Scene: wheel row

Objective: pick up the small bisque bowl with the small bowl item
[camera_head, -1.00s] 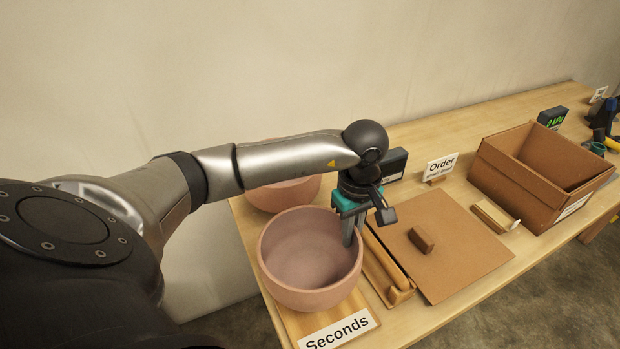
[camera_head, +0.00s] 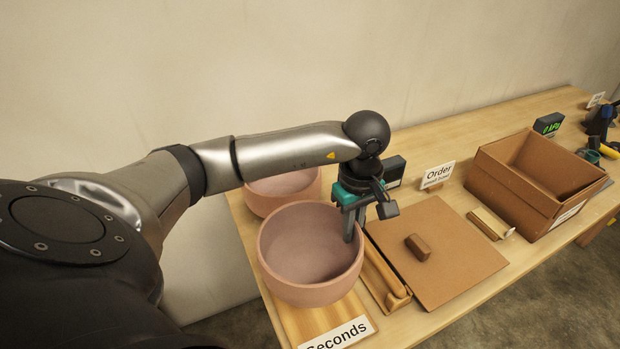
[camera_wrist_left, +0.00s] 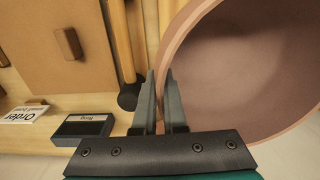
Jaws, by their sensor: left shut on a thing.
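A pinkish bisque bowl (camera_head: 310,285) is at the left end of the table, above a wooden board marked by the "Seconds" card. My left gripper (camera_head: 352,228) is shut on its right rim, one finger inside and one outside. In the left wrist view the bowl (camera_wrist_left: 250,70) fills the right side, with its rim between the fingers (camera_wrist_left: 166,92). The bowl is empty. A second pinkish bowl (camera_head: 283,190) stands behind it, partly hidden by my left arm. My right gripper is not in view.
A "Seconds" card (camera_head: 340,334) stands in front. An "Order" card (camera_head: 437,174) and an open cardboard box (camera_head: 512,195) stand further right. A small dark display (camera_head: 395,171) sits behind.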

